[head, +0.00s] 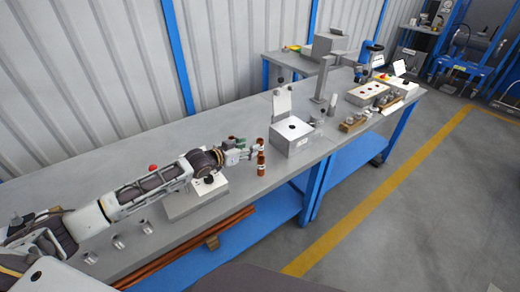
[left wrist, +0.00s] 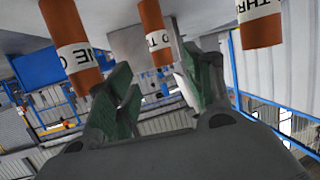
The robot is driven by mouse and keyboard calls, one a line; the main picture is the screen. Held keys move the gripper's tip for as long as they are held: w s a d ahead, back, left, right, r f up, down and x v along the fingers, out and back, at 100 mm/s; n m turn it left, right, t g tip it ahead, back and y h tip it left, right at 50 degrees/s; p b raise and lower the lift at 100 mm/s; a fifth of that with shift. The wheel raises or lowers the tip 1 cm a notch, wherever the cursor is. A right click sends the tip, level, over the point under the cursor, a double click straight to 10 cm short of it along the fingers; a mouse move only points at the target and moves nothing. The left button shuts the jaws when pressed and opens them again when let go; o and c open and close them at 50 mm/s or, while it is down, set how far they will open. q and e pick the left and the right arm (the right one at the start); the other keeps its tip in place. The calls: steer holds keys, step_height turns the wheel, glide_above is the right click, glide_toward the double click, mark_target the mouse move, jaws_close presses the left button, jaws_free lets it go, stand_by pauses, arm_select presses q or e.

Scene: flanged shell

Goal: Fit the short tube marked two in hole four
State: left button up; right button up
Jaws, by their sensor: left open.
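Copper-orange short tubes with white labels stand on the bench, and in the head view a tube (head: 261,168) shows just past my left gripper (head: 245,152). In the left wrist view, tilted over, the tube marked two (left wrist: 151,18) appears between the spread fingers of my left gripper (left wrist: 160,85), its label partly turned away. I cannot tell how deep it sits between them. The tube marked one (left wrist: 66,28) is to the left and the tube marked three (left wrist: 262,30) to the right, both outside the fingers. I cannot read which hole is four. My right gripper is not in view.
A grey box with a dark hole (head: 301,142) stands just right of the tubes. Farther along are a box with several holes (head: 357,98), wooden trays of small parts (head: 352,124) and a grey post (head: 325,80). Small metal cylinders (head: 117,240) stand near my left arm.

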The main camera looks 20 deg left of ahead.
arm_select(q)
steer(key=shift+x, duration=1.2)
steer(key=shift+w+d, duration=0.1)
steer(key=shift+w, duration=0.1)
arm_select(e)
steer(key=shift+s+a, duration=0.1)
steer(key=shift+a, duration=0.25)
arm_select(q)
steer(key=shift+w, duration=0.1)
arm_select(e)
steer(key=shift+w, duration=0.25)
arm_select(q)
steer(key=shift+w+d+f, duration=0.1)
steer(key=shift+w+f, duration=0.05)
steer(key=shift+w, duration=0.15)
steer(key=shift+b+x, duration=0.35)
steer(key=shift+x, duration=1.85)
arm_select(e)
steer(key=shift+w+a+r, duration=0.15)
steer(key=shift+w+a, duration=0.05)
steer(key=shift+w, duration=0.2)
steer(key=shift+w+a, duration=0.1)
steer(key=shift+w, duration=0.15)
